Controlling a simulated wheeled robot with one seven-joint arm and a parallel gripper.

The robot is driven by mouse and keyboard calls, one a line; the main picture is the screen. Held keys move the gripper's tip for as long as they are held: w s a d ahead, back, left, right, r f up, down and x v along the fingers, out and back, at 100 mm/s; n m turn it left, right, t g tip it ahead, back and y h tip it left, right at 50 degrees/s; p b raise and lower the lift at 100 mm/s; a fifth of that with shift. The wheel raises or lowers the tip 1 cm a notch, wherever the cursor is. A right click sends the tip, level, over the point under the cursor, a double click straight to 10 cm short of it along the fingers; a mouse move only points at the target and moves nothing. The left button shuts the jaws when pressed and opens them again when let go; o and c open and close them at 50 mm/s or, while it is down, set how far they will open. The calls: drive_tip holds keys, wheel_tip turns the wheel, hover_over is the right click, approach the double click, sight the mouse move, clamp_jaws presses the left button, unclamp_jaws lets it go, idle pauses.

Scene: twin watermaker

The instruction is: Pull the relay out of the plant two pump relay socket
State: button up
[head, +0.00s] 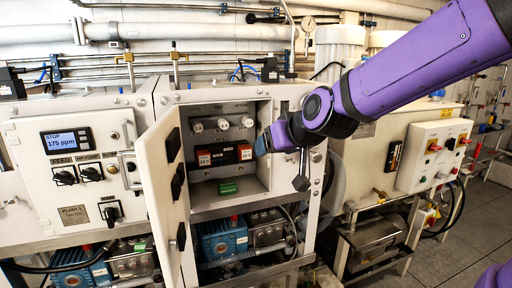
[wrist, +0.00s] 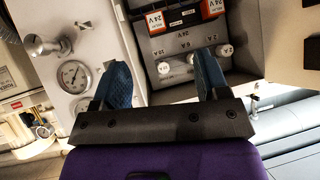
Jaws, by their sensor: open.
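The open cabinet (head: 227,107) in the middle of the head view holds a row of relays. One relay with an orange and white 24 V label (head: 204,158) sits at the left of the row, and another (head: 245,152) sits at the right. The wrist view, turned over, shows them as one relay (wrist: 157,20) and a second relay (wrist: 211,8) at the top edge. I cannot read which is the pump relay; the sockets are mostly hidden. My gripper (head: 264,141) is at the cabinet's right side. Its blue fingers (wrist: 163,64) are open, apart and empty, short of the relays.
White fuse holders (head: 221,124) line the cabinet above the relays, and a green terminal block (head: 228,187) sits below. The open door (head: 165,205) stands out on the left. A pressure gauge (wrist: 73,77) is on the panel beside the opening.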

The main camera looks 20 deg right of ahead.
sight(246, 148)
drive_tip(key=shift+w+a+f+m+t+h, duration=0.35)
drive_tip(key=shift+w+f, duration=0.8)
drive_tip(key=shift+w, duration=1.85)
drive_tip(key=shift+w+a+f+n+t+h, duration=0.1)
drive_tip(key=shift+w+f+t+h, duration=0.75)
drive_tip(key=shift+w, duration=2.15)
drive_tip(key=shift+w+a+f+m+t, duration=0.25)
drive_tip(key=shift+w+f, duration=1.2)
drive_tip(key=shift+w, duration=1.55)
drive_tip(key=c, duration=1.1)
drive_tip(key=shift+s, duration=2.9)
drive_tip(key=shift+c, duration=0.2)
drive_tip(key=shift+a, duration=0.1)
